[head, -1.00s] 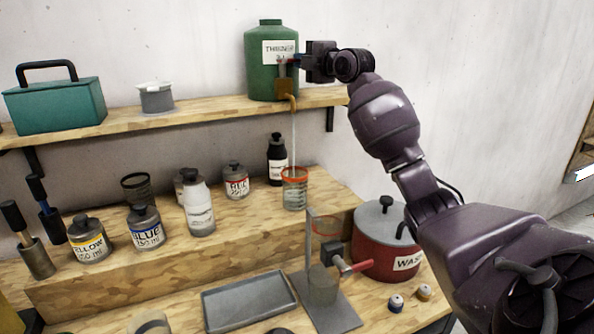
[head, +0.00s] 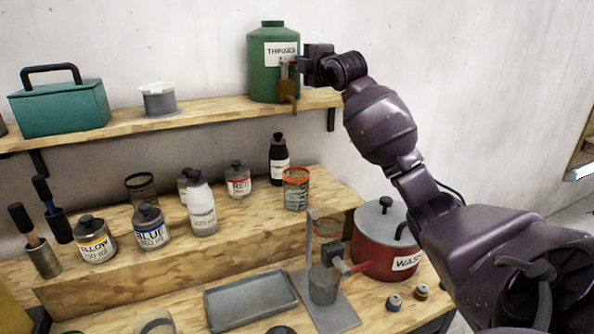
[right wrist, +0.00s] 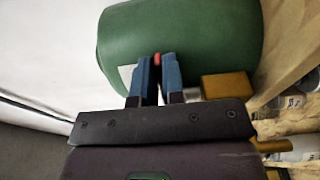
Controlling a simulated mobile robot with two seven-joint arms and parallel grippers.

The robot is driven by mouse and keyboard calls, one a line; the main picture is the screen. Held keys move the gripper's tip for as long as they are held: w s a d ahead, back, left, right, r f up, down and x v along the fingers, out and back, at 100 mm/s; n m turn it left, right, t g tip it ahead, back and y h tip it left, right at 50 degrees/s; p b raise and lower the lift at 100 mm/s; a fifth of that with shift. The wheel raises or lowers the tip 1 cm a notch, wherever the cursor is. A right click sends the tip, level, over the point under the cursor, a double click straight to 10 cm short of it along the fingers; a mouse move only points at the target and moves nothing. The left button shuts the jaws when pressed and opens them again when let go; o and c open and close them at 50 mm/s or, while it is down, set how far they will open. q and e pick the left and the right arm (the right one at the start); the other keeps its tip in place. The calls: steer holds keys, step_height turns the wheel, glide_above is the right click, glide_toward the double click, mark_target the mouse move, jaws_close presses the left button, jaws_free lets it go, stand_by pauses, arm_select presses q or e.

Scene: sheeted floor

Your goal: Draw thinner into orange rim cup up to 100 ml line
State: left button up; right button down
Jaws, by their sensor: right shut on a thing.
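The green thinner drum (head: 262,85) stands on the upper shelf, with a brown spout (head: 287,97) hanging over the shelf's front edge. My right gripper (head: 292,64) is at the front of the drum, shut on the red tap handle (right wrist: 157,60), which shows between the blue fingers (right wrist: 158,75) in the right wrist view. The orange rim cup (head: 296,190) stands upright on the raised wooden step below the spout. No stream shows between spout and cup. Greyish content shows through its wall; I cannot read its level against the lines. My left gripper is not in view.
A metal stand (head: 335,315), a grey tray (head: 250,302) and a red waste pot (head: 375,250) are in front.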

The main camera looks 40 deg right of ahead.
steer(key=shift+a+f, duration=0.2)
steer(key=shift+s+a+m+h+p, duration=0.2)
steer(key=shift+m+h+p, duration=0.5)
steer(key=shift+h, duration=0.4)
steer(key=c, duration=1.2)
jaws_free()
steer(key=shift+w+a, duration=0.1)
steer(key=shift+a, duration=0.05)
steer(key=shift+c, duration=0.2)
steer(key=shift+o, duration=0.5)
steer(key=shift+d+g, duration=0.25)
steer(key=shift+g, duration=0.05)
steer(key=shift+r, duration=0.1)
